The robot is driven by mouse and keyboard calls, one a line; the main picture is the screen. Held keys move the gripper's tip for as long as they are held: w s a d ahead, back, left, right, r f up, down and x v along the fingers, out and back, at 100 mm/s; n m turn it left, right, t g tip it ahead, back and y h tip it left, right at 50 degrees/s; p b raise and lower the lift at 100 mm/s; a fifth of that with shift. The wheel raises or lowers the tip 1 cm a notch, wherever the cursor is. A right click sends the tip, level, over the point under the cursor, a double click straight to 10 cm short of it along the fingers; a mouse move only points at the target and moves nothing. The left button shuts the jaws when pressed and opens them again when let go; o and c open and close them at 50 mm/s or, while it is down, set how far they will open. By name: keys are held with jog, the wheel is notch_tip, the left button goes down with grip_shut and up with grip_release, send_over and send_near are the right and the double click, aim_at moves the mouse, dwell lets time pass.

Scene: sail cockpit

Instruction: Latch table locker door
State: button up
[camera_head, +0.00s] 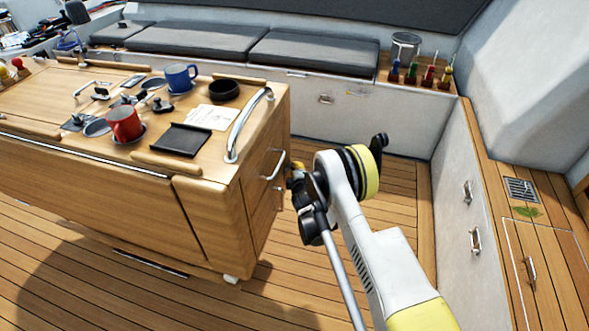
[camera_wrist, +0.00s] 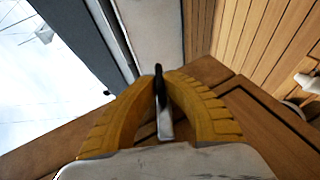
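The table locker door (camera_head: 257,200) is on the end face of the wooden cockpit table (camera_head: 60,100). A silver handle (camera_head: 273,166) stands out near its top. My gripper (camera_head: 297,172) is right beside this handle, on its right, and partly hidden by my own wrist. In the wrist view, the two yellow fingers of my gripper (camera_wrist: 161,82) close in from both sides on a narrow metal handle with a dark end (camera_wrist: 164,122). Their tips appear to touch it. The wood around it shows a dark panel seam. Whether the latch is engaged cannot be seen.
A curved silver grab rail (camera_head: 247,125) rises at the table's end, close to my gripper. Mugs, a black tray (camera_head: 181,140) and a black bowl (camera_head: 224,90) stand on top. White lockers (camera_head: 465,215) line the right side. The wooden floor between is clear.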

jog(key=o, duration=0.4)
jog(key=shift+o, duration=0.2)
notch_tip(320, 180, up, 10)
jog(key=shift+r, duration=0.1)
dwell(0.3)
